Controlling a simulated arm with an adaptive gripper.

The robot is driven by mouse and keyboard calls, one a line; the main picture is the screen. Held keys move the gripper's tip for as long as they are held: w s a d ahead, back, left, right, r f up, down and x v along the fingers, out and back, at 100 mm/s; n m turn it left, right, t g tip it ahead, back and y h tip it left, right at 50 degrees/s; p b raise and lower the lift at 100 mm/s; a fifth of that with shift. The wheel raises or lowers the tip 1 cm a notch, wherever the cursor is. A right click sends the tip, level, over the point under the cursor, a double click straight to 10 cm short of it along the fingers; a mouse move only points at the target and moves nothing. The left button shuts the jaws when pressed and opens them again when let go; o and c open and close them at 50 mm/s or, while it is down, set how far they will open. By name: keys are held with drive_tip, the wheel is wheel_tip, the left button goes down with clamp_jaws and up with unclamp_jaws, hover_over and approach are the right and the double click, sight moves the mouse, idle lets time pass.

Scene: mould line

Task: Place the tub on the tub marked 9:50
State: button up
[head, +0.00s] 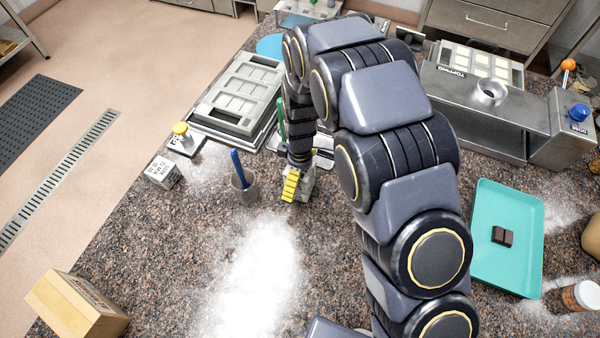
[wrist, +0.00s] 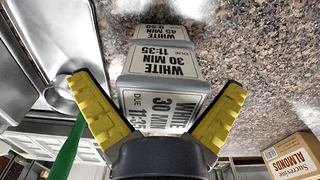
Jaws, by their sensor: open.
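In the wrist view, a grey tub with white labels reading WHITE 30 MIN DUE 11:35 (wrist: 158,64) is between the yellow fingers of my gripper (wrist: 165,112). Its near face and the face beyond carry the same label. My gripper is open, a finger on each side of the tub. In the head view my gripper (head: 291,187) is low over the counter, and the arm hides most of the tubs there.
Another labelled tub (head: 163,172) stands at the left, near a yellow-topped knob (head: 181,131). A cup with a blue-handled tool (head: 243,187) is left of my gripper. A mould (head: 240,95) lies behind. A teal tray (head: 508,225) is at right, a carton (head: 75,303) front left.

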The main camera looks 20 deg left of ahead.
wheel_tip(320, 180, up, 12)
drive_tip(key=shift+r, duration=0.15)
idle(0.4)
drive_tip(key=s+d+r+m, duration=0.4)
drive_tip(key=d+r+m, duration=0.45)
drive_tip(key=d, duration=0.55)
drive_tip(key=s+d+r+m, duration=0.2)
drive_tip(key=s+d+m, duration=0.3)
drive_tip(key=s, duration=0.3)
drive_tip(key=s+d+r+m+g, duration=0.1)
drive_tip(key=s+d+r+m, duration=0.2)
drive_tip(key=s+d, duration=0.3)
drive_tip(key=shift+s+d+m+g, duration=0.15)
drive_tip(key=shift+s+m+g, duration=0.15)
drive_tip(key=shift+s+m, duration=0.65)
